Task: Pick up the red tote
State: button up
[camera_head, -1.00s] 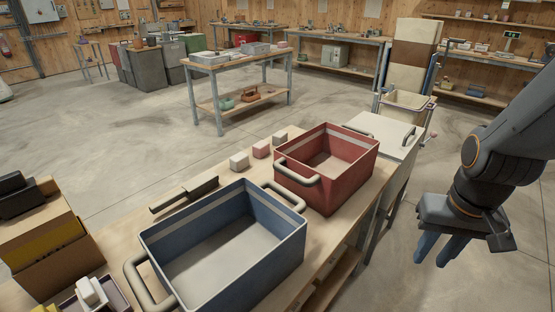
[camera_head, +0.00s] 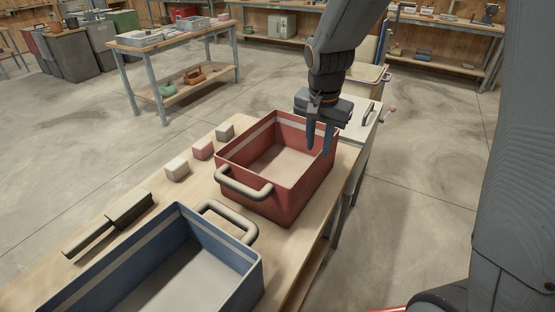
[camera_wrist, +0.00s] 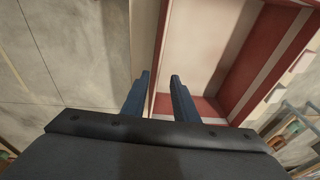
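The red tote (camera_head: 288,203) stands upright on the wooden workbench. It is empty, with a light floor, a pale stripe inside and a beige handle at its near end. My gripper (camera_head: 320,148) points down at the tote's right wall, near the far right corner. In the wrist view the two blue fingers of my gripper (camera_wrist: 158,88) are apart, with the rim of the red tote (camera_wrist: 233,98) running between or just under them. Nothing is held. I cannot tell whether the fingers touch the wall. The tote's far handle is hidden.
A blue tote (camera_head: 228,282) stands close to the red one on the workbench (camera_head: 130,262). Small blocks (camera_head: 203,149) and a dark tool (camera_head: 128,207) lie along the left edge. A white-topped cabinet (camera_head: 357,128) adjoins the far end. The floor to the right is clear.

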jog(key=shift+d+f+g+b, duration=0.3)
jog(key=shift+f, duration=0.3)
jog(key=shift+w+d+f+p, duration=0.1)
jog(key=shift+w+f+p, duration=0.15)
jog(key=shift+f, duration=1.2)
jog(key=shift+w+f+p, duration=0.1)
jog(key=shift+f+p, duration=0.25)
jog(key=shift+f, duration=1.15)
jog(key=shift+w+d+f+p, duration=0.1)
jog(key=shift+w+f+p, duration=0.15)
jog(key=shift+f, duration=1.2)
jog(key=shift+c, duration=0.3)
jog(key=shift+s, duration=0.1)
grip_shut()
